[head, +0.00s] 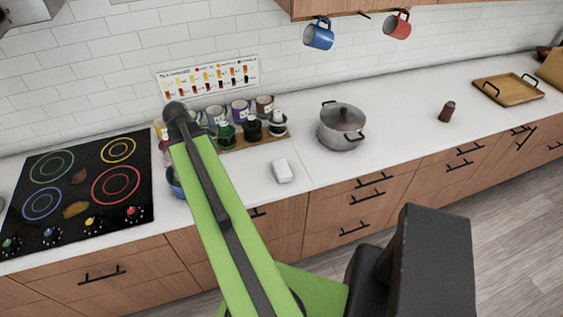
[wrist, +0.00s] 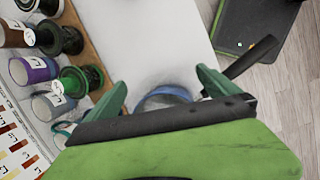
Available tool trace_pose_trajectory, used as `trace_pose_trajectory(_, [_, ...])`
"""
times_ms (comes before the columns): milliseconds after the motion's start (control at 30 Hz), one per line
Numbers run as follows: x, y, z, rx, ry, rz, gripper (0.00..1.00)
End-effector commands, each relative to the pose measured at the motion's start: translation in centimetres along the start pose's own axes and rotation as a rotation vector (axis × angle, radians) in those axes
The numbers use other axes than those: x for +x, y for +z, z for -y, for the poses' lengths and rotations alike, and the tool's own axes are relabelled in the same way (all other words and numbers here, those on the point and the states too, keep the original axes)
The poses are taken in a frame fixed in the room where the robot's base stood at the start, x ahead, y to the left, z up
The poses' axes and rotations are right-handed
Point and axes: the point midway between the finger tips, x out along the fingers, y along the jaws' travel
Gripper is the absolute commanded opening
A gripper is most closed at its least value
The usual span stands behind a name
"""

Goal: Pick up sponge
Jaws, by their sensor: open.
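A small white block (head: 283,171) lies on the white counter, right of my arm in the head view. It may be the sponge, but I cannot tell for certain; no other sponge-like thing shows. I cannot make it out in the wrist view. My gripper (wrist: 161,84) is open, its two green fingers spread over the counter. A blue bowl (wrist: 165,97) shows between and below the fingers, partly hidden by the gripper body. In the head view the fingers are hidden behind my arm, which reaches over the counter left of the white block.
Bottles and mugs stand on a wooden tray (head: 232,148) behind the white block. A lidded pot (head: 342,126) stands to its right, and a black stovetop (head: 76,192) is at the left. Mugs hang above. The counter around the block is clear.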

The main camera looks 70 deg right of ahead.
Motion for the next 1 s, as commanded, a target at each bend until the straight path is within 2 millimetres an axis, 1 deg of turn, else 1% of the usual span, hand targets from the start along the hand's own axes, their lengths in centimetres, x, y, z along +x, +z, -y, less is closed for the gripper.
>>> trace_pose_trajectory(33, [-0.4,4.8,-1.6,-0.027,-0.012,0.032,1.0])
trace_pose_trajectory(67, [-0.1,7.3,-2.2,-0.054,-0.02,0.051,1.0])
trace_pose_trajectory(100, [0.1,10.2,-2.8,-0.088,-0.031,0.072,1.0])
trace_pose_trajectory(200, [0.7,15.7,-3.4,-0.153,-0.058,0.11,1.0])
trace_pose_trajectory(300, [1.0,18.3,-3.5,-0.189,-0.074,0.127,1.0])
trace_pose_trajectory(400, [1.2,19.0,-3.5,-0.202,-0.078,0.132,1.0])
trace_pose_trajectory(467, [1.4,18.9,-3.5,-0.203,-0.078,0.132,1.0])
trace_pose_trajectory(567, [2.2,18.9,-3.4,-0.202,-0.078,0.132,1.0])
trace_pose_trajectory(667, [3.9,18.9,-3.3,-0.201,-0.077,0.131,1.0])
trace_pose_trajectory(1000, [11.6,19.9,-2.7,-0.199,-0.078,0.131,1.0])
